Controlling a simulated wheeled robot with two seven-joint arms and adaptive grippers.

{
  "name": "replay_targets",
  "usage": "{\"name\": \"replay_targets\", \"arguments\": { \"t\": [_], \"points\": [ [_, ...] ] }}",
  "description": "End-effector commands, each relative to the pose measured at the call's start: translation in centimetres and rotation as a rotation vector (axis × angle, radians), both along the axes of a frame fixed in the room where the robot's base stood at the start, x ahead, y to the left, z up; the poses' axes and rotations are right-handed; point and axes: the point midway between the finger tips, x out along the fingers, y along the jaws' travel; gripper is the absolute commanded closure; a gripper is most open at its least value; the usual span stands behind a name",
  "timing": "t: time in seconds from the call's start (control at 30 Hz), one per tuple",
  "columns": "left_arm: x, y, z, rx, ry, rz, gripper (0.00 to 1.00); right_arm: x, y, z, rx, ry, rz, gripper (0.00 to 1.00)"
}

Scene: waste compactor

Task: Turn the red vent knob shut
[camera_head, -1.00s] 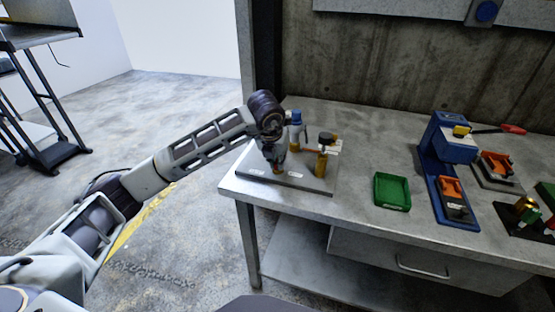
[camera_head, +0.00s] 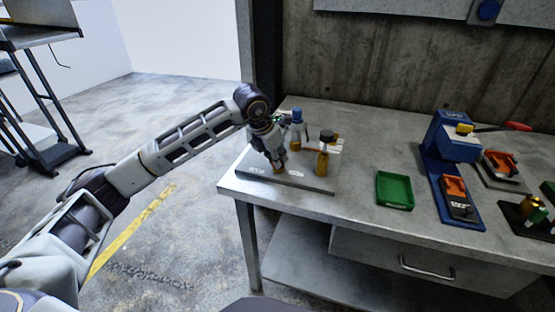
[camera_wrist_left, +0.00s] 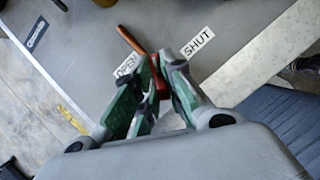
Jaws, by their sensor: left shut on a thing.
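The red vent knob (camera_wrist_left: 160,86) shows in the left wrist view between the fingertips of my left gripper (camera_wrist_left: 156,88). Its orange-brown bar (camera_wrist_left: 130,37) sticks out beyond the fingertips, up and to the left. The bar's end lies above the OPEN label (camera_wrist_left: 126,67), and the SHUT label (camera_wrist_left: 198,42) is to the right. My left gripper (camera_head: 279,167) is shut on the knob, low over the grey plate (camera_head: 318,184). In the head view the gripper hides most of the knob. My right gripper is in neither view.
A blue-capped post (camera_head: 297,118) and a brass post with a dark top (camera_head: 323,160) stand close behind and right of my left gripper. A green tray (camera_head: 394,190) and a blue press (camera_head: 452,150) are farther right on the bench. The bench front between is clear.

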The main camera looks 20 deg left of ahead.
Motion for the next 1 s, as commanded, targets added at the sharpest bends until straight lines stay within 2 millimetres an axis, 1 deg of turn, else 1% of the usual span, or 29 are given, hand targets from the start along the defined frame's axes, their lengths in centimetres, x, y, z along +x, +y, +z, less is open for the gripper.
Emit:
{"name": "replay_targets", "arguments": {
  "t": [0.27,0.57,0.67,0.87,1.0],
  "points": [
    [0.2,0.2,0.1,0.0,-0.002,-0.19,1.0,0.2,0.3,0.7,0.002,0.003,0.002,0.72],
    [0.2,0.2,0.1,0.001,-0.002,-0.398,1.0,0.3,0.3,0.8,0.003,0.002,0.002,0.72],
    [0.3,0.2,0.1,0.0,-0.001,-0.466,1.0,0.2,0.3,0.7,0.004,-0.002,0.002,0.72],
    [0.3,0.3,0.1,-0.001,-0.002,-0.604,1.0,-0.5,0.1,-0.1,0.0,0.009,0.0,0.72],
    [0.4,0.3,0.2,0.0,-0.002,-0.702,1.0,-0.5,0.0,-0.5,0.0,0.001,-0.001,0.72]
  ]
}}
